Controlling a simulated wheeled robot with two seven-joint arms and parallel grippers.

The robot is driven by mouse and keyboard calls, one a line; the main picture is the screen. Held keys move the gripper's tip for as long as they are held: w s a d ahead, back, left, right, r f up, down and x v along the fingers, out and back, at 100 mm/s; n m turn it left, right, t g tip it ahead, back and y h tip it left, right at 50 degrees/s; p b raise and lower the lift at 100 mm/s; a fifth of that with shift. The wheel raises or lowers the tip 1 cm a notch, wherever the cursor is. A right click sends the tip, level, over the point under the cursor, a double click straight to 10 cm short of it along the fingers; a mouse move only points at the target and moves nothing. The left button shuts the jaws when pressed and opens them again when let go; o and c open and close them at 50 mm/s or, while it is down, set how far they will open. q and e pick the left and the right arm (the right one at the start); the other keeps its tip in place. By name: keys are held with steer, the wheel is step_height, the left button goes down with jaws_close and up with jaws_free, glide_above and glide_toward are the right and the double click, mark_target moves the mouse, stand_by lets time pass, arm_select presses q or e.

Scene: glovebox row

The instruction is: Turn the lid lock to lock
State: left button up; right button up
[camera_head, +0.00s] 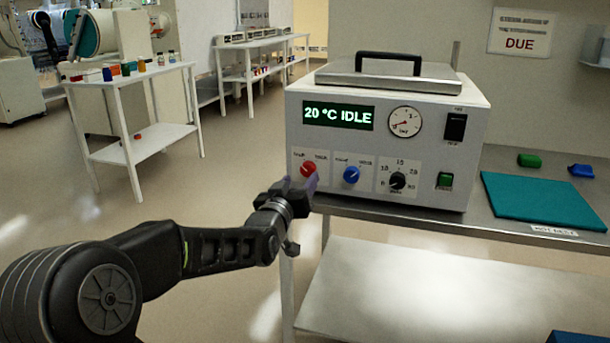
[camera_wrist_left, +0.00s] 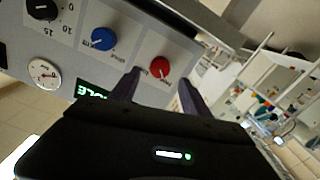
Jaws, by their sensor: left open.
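The machine (camera_head: 375,140) is a light box on the bench with a metal lid (camera_head: 385,78) that lies shut under a black handle. Its front has a red knob (camera_head: 308,169), a blue knob (camera_head: 351,175) and a black dial (camera_head: 397,181). Small labels by the knobs are too blurred to tell which is the lid lock. My left gripper (camera_head: 302,184) is open at the red knob. In the left wrist view, the red knob (camera_wrist_left: 160,67) shows between the tips of the open left gripper (camera_wrist_left: 156,82); contact cannot be told. The blue knob (camera_wrist_left: 103,39) is beside them. My right gripper is not in view.
The display (camera_head: 338,115) reads "20 °C IDLE". A gauge (camera_head: 405,121), a black switch (camera_head: 455,127) and a green switch (camera_head: 444,181) are on the same front. A teal mat (camera_head: 540,198) lies right of the machine, with green and blue items behind it.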

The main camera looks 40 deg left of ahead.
mark_target(307, 171)
arm_select(q)
steer(key=x, duration=0.5)
steer(key=shift+w, duration=0.1)
jaws_close()
stand_by(0.5)
